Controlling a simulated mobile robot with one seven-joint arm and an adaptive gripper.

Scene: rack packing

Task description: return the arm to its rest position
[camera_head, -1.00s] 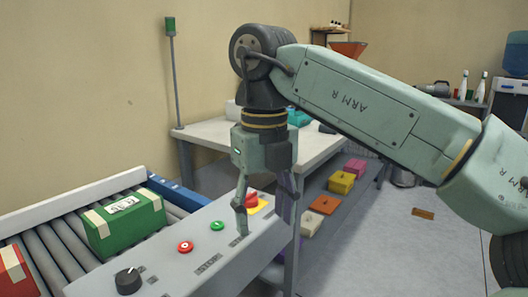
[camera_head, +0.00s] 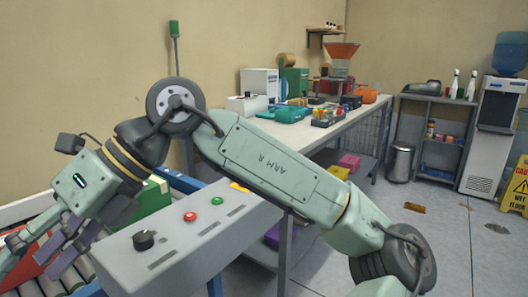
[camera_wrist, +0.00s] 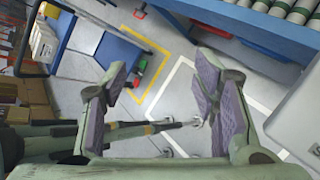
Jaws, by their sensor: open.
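My arm crosses the head view from lower right to left, bent at a dark joint near the top middle. My gripper (camera_head: 38,258) is at the lower left, tilted down and outward, left of the grey control panel (camera_head: 170,255) and in front of the roller conveyor. In the wrist view my gripper (camera_wrist: 158,88) shows two purple-padded fingers spread wide with nothing between them. Grey floor with yellow and white lines shows beyond them.
The panel carries a black knob (camera_head: 144,239), a red button (camera_head: 190,216) and a green button (camera_head: 217,201). A green box (camera_head: 150,198) is partly hidden behind my arm. A long workbench (camera_head: 345,128) stands behind. A blue cart (camera_wrist: 120,55) shows in the wrist view.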

